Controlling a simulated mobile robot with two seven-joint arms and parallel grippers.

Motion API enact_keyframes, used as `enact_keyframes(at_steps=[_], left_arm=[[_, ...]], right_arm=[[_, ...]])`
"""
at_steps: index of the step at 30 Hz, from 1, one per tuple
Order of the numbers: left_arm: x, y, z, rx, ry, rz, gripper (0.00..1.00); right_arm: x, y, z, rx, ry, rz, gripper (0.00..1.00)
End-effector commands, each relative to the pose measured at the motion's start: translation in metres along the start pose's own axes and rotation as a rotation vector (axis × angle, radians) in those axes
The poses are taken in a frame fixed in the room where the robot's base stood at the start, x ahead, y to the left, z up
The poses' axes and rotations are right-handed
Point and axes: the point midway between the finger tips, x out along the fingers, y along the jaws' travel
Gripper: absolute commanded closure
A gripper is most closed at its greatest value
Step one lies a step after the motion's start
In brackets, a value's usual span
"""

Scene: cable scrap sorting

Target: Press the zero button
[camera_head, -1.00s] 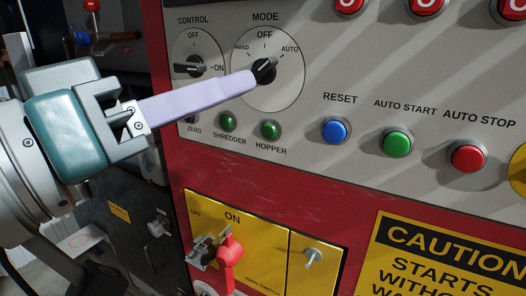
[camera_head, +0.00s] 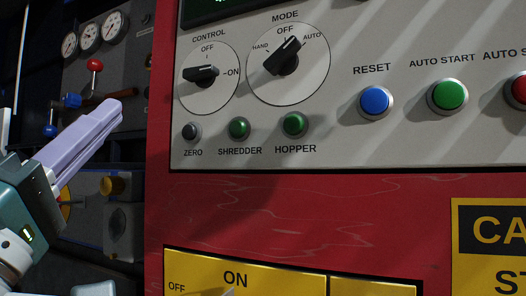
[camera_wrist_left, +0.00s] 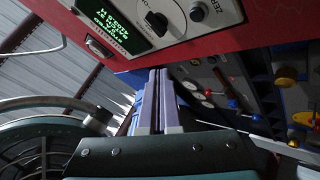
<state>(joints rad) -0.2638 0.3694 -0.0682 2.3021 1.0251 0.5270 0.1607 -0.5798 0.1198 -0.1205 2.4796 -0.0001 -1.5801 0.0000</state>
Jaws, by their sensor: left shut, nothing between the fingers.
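The zero button (camera_head: 191,131) is a small dark round button above the label ZERO, at the lower left of the grey panel. It is fully uncovered in the head view. My left gripper (camera_head: 117,108) has long lilac fingers shut together with nothing between them. It is left of the red cabinet's edge in the head view, its tips pointing up and right, apart from the button. The same fingers (camera_wrist_left: 157,75) show in the left wrist view, pointing towards the machine. My right gripper is not in view.
Above the button is the control knob (camera_head: 202,75), with the mode knob (camera_head: 286,58) to its right. Green shredder (camera_head: 239,128) and hopper (camera_head: 293,125) buttons sit beside it. Gauges (camera_head: 89,36) and a red-knobbed lever (camera_head: 95,65) stand behind the fingers.

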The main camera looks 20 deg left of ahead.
Motion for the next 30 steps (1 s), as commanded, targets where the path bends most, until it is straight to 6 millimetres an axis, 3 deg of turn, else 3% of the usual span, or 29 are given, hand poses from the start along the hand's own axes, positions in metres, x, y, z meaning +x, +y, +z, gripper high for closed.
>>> enact_keyframes(at_steps=[11, 30], left_arm=[[0.005, -0.003, 0.003, 0.001, 0.000, 0.002, 1.00], [0.057, -0.041, 0.042, 0.001, -0.001, 0.001, 1.00]], right_arm=[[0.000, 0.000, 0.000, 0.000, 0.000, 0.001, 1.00], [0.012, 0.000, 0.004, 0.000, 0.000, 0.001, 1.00]])
